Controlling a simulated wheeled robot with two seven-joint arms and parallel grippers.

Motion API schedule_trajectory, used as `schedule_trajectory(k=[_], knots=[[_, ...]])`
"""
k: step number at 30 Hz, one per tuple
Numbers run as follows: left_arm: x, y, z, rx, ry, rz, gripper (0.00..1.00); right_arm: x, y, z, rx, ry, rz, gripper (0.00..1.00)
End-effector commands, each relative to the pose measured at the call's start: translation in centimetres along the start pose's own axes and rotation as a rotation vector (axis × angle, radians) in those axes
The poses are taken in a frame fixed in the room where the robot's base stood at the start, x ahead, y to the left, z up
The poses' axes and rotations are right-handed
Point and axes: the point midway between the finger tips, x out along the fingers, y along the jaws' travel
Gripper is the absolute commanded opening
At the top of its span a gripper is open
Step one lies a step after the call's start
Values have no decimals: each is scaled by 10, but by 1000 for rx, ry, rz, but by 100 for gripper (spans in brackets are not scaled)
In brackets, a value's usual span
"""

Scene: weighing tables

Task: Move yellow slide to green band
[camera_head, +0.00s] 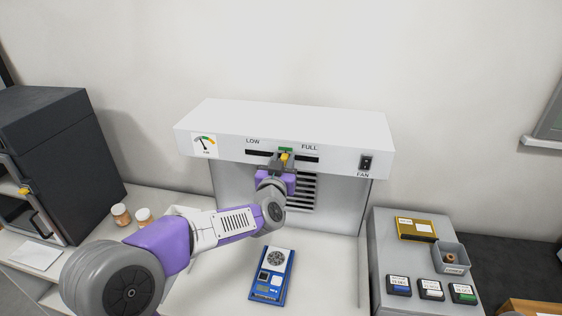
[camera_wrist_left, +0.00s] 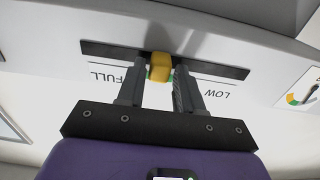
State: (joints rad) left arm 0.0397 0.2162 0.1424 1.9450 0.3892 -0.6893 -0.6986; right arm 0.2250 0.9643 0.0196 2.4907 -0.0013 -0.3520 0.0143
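The yellow slide (camera_head: 284,157) sits in the dark slot of the white hood, between LOW and FULL. The green band (camera_head: 286,149) is at the slot's edge, and the slide stands in line with it. In the left wrist view the yellow slide (camera_wrist_left: 160,67) overlaps the green band (camera_wrist_left: 147,77), with green showing around it. My left gripper (camera_wrist_left: 161,76) has one finger on each side of the slide, with what look like narrow gaps. In the head view the left gripper (camera_head: 284,163) partly hides the slot. My right gripper is not in view.
A gauge (camera_head: 205,145) and a FAN switch (camera_head: 366,163) flank the slot. A blue scale (camera_head: 271,276) stands below my left arm. Two jars (camera_head: 121,215) stand at the left; a grey bin (camera_head: 451,259) and labelled blocks are at the right.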

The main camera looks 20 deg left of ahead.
Motion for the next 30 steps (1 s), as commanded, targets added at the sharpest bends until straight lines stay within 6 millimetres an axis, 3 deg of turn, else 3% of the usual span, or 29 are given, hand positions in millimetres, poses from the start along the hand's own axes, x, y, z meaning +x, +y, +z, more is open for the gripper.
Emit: schedule_trajectory(k=[3, 13, 24, 30], knots=[[0, 0, 0, 0, 0, 0, 49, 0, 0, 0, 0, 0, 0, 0], [-5, 0, -1, -1, 1, 0, 49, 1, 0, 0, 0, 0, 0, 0], [-60, 0, 0, -1, 2, 1, 49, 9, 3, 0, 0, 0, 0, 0], [-75, 0, 0, -1, 0, 1, 49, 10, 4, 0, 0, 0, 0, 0]])
